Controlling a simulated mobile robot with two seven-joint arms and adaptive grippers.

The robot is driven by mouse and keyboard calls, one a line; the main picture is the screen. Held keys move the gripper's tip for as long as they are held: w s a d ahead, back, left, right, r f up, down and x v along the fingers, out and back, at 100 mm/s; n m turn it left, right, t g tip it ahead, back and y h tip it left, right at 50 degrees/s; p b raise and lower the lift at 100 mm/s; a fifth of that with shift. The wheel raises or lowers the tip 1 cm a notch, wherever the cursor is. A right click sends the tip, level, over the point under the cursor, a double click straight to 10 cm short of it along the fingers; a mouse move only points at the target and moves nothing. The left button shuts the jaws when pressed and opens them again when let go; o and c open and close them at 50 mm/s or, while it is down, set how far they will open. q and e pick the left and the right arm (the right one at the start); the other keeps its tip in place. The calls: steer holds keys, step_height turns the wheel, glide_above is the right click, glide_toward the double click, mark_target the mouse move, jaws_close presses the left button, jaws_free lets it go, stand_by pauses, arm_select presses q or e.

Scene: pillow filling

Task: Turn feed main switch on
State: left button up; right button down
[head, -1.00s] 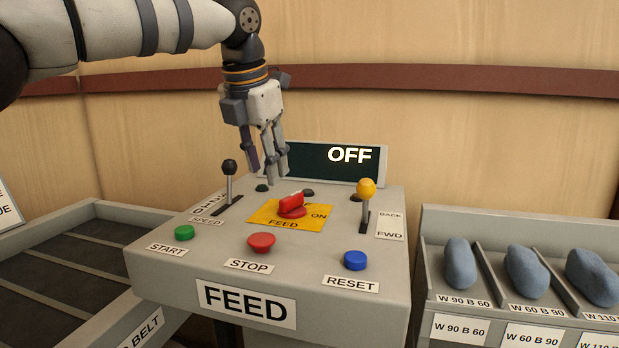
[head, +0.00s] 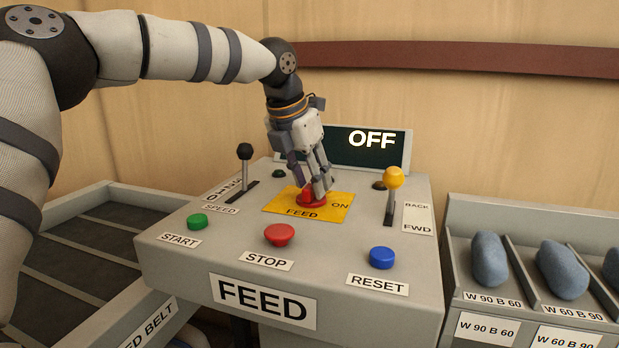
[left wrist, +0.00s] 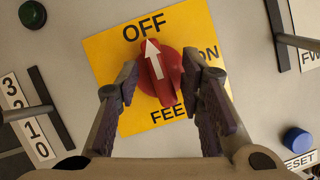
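The feed main switch is a red rotary knob (left wrist: 157,75) on a yellow plate (left wrist: 108,50), with a white arrow pointing at OFF in the left wrist view. In the head view the knob (head: 308,197) is partly hidden by my left gripper (head: 322,192). The display (head: 347,146) behind the panel reads OFF. In the left wrist view the fingers of my left gripper (left wrist: 164,82) are apart, one on each side of the knob's handle. I cannot tell whether they touch it. My right gripper is not in view.
A black-knobbed speed lever (head: 244,155) stands left of the plate, and a yellow-knobbed lever (head: 394,178) stands right. START (head: 197,222), STOP (head: 280,235) and RESET (head: 382,257) buttons line the front. Bins with blue-grey pillows (head: 489,259) are at right.

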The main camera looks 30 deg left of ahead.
arm_select(q)
jaws_close()
stand_by(0.3)
steer(key=m, duration=0.1)
steer(key=m+h, duration=0.1)
steer(key=m, duration=0.1)
steer(key=shift+w+a+f+g+b, duration=0.1)
steer(key=shift+f+g+b, duration=0.1)
steer(key=shift+g+b, duration=0.1)
steer(key=m+h+b, duration=0.1)
steer(key=m, duration=0.2)
steer(key=shift+a+m+g, duration=0.1)
steer(key=shift+m+g, duration=0.2)
steer(key=m, duration=0.2)
steer(key=m+g+h+b, duration=0.1)
steer(key=m, duration=0.1)
steer(key=shift+w+h, duration=0.15)
steer(key=shift+h, duration=0.15)
steer(key=shift+r+m+g+b, duration=0.1)
steer(key=shift+m+g+b, duration=0.45)
steer(key=shift+m, duration=1.05)
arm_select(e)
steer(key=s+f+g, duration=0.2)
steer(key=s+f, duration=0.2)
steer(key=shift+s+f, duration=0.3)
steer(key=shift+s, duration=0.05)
arm_select(q)
steer(key=shift+m, duration=0.3)
